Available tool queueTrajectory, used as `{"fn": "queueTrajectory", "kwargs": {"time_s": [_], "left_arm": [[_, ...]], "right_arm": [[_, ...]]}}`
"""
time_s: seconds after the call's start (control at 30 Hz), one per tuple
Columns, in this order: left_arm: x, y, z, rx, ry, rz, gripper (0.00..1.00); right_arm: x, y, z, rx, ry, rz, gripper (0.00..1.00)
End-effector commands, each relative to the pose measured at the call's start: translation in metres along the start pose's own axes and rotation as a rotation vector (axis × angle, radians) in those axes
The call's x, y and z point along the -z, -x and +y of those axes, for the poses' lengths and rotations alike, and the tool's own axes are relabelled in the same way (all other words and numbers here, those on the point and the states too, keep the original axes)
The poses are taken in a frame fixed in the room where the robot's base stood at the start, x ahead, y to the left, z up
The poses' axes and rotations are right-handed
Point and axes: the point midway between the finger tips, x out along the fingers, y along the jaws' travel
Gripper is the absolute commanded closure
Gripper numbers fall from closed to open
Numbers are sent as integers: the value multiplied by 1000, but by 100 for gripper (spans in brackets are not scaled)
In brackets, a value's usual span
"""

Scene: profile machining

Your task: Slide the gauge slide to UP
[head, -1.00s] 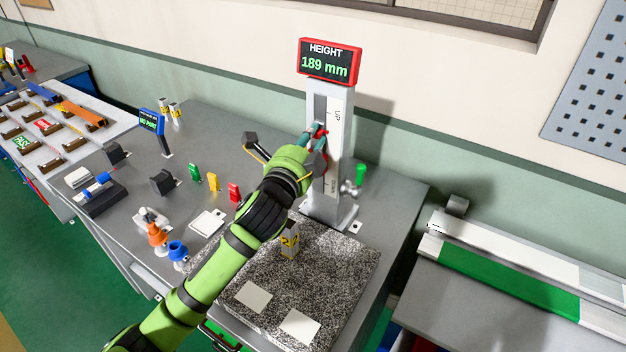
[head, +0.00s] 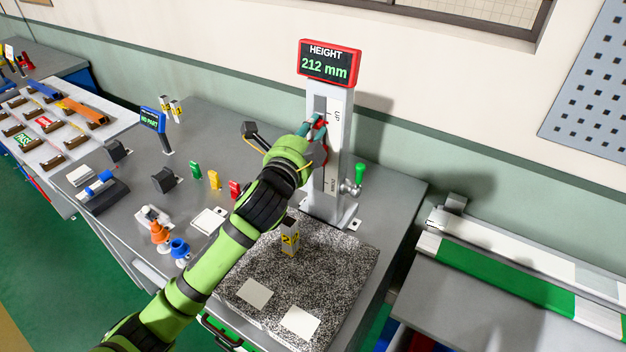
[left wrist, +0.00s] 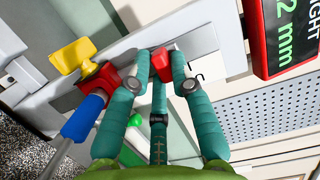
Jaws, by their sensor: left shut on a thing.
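The height gauge column (head: 343,150) stands upright at the back of the bench, with UP marked near its top and another mark low down. Its red-framed display (head: 330,63) reads HEIGHT 212 mm. My left gripper (head: 318,128) is at the upper part of the column, near the UP mark. In the left wrist view its teal fingers (left wrist: 160,88) are closed on a red knob of the gauge slide (left wrist: 161,64). A red block with a yellow piece (left wrist: 82,62) shows beside the fingers there. My right gripper is not in view.
A speckled granite plate (head: 330,270) with a small yellow-marked block (head: 289,238) and white pads lies in front of the column. A green-knobbed lever (head: 359,175) stands right of the column. Coloured tags and cones sit at the left.

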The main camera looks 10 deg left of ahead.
Motion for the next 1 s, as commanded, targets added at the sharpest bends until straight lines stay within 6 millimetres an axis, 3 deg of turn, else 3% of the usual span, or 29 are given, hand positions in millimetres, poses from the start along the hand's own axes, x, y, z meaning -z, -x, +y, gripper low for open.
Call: {"fn": "queueTrajectory", "kwargs": {"time_s": [0.33, 0.67, 0.7, 0.73, 1.0], "left_arm": [[0, 0, -17, 7, 0, 0, 100], [0, 0, -18, 4, 0, 0, 100], [0, 0, -18, 3, 0, 0, 66], [0, 0, -18, 3, 0, 0, 54], [0, 0, -17, 1, 0, 0, 53]], "right_arm": [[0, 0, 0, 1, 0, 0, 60], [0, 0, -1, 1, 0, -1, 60], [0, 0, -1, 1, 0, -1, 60], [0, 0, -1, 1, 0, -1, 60], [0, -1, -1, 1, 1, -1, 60]]}}
